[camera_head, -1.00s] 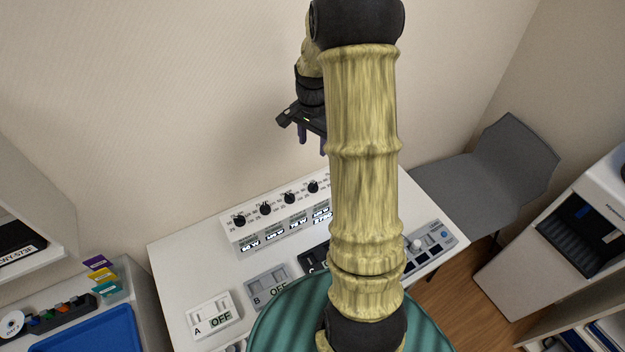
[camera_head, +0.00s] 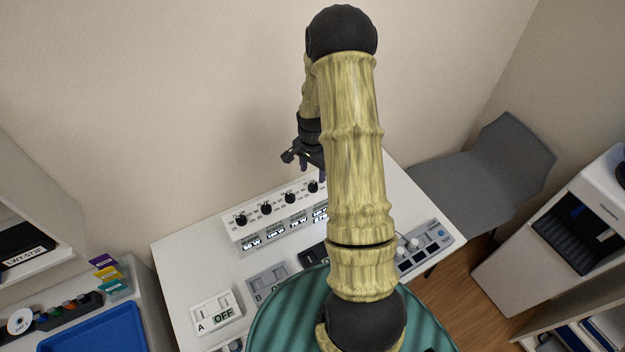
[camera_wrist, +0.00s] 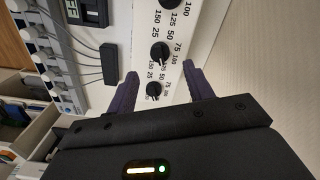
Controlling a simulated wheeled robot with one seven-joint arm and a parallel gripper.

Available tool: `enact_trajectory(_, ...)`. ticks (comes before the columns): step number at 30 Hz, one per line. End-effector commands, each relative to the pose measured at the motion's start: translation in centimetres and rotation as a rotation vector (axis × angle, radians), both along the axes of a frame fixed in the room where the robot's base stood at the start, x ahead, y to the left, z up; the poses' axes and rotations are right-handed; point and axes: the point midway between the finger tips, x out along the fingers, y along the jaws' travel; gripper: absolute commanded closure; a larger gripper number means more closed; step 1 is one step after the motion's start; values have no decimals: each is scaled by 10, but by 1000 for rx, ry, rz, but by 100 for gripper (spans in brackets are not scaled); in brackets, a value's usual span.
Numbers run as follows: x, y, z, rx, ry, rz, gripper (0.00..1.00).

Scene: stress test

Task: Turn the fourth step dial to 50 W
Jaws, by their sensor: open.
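A white dial box (camera_head: 275,236) stands along the back of the table in the head view. Several black step dials line its top, with lit displays on its front; the first reads 50 W. The fourth dial (camera_head: 313,186) is right of the others, and its display is partly behind my arm and too small to read surely. My gripper (camera_head: 314,174) is just above this end of the box, open and empty. In the wrist view its dark fingers are spread on either side of a small black dial (camera_wrist: 153,90). Another dial (camera_wrist: 160,52) lies beyond the fingertips. Contact cannot be told.
Switch blocks A (camera_head: 215,314) and B (camera_head: 267,283) stand in front of the dial box. A panel with knobs (camera_head: 424,247) is at the table's right. A grey chair (camera_head: 480,185) stands right, a blue tray (camera_head: 95,332) left. The wall is close behind the box.

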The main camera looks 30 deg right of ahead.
Motion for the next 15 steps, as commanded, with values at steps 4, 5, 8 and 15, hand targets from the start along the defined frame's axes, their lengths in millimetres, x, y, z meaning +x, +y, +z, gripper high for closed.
enact_trajectory(4, -1, 0, -19, 1, 4, 2, 48)
enact_trajectory(5, 0, 0, -24, 1, 4, 1, 48)
enact_trajectory(8, -1, 1, -37, 1, 3, 1, 48)
enact_trajectory(15, 0, 0, -58, 0, 1, 1, 48)
